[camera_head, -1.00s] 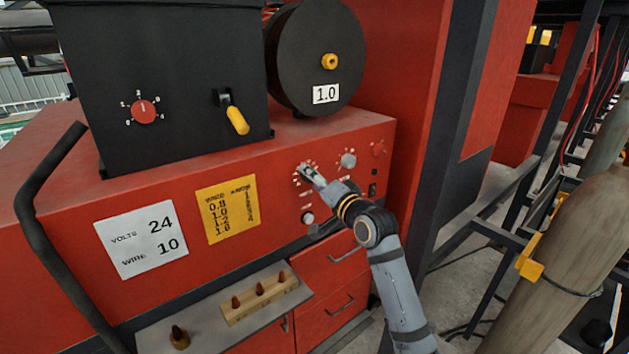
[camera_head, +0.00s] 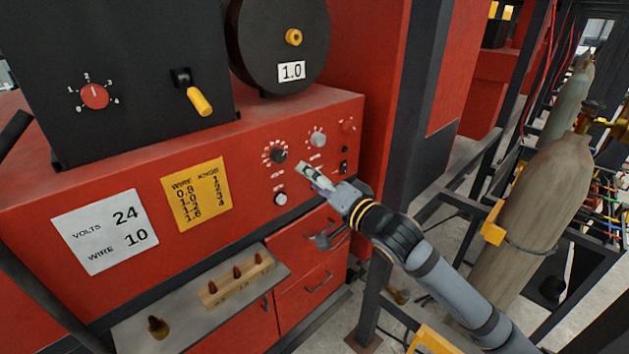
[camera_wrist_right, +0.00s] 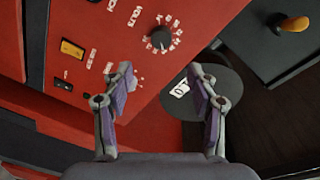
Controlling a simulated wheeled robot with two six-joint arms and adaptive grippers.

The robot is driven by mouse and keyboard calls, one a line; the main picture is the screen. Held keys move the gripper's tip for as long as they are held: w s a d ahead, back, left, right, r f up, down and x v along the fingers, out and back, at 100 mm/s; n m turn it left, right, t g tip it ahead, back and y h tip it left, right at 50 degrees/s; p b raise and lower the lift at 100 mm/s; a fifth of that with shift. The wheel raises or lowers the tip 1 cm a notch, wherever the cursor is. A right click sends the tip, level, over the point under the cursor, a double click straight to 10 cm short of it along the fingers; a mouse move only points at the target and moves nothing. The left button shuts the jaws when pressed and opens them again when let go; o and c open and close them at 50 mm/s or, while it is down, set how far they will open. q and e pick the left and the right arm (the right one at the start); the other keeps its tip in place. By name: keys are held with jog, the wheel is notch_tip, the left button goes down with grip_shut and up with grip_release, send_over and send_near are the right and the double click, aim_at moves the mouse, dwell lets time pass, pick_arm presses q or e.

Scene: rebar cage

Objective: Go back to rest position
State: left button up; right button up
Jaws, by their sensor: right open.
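My right gripper (camera_head: 308,172) is in front of the red welder panel (camera_head: 235,150), just below and right of the black dial knob (camera_head: 277,154). In the right wrist view its two fingers (camera_wrist_right: 162,88) are spread apart with nothing between them. The black knob with its white scale (camera_wrist_right: 160,38) also shows there, beyond the fingertips and clear of them. A grey knob (camera_head: 317,139) is up and right of it, and a small pale knob (camera_head: 280,199) is below. My left gripper is out of view.
A black wire feeder (camera_head: 140,60) and a spool marked 1.0 (camera_head: 280,35) stand on the welder. A shelf (camera_head: 190,318) with a wooden nozzle block (camera_head: 237,280) is below. Gas cylinders (camera_head: 535,210) and a dark frame stand at the right.

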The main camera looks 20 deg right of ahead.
jog(key=shift+s+a, duration=0.1)
jog(key=shift+s, duration=0.15)
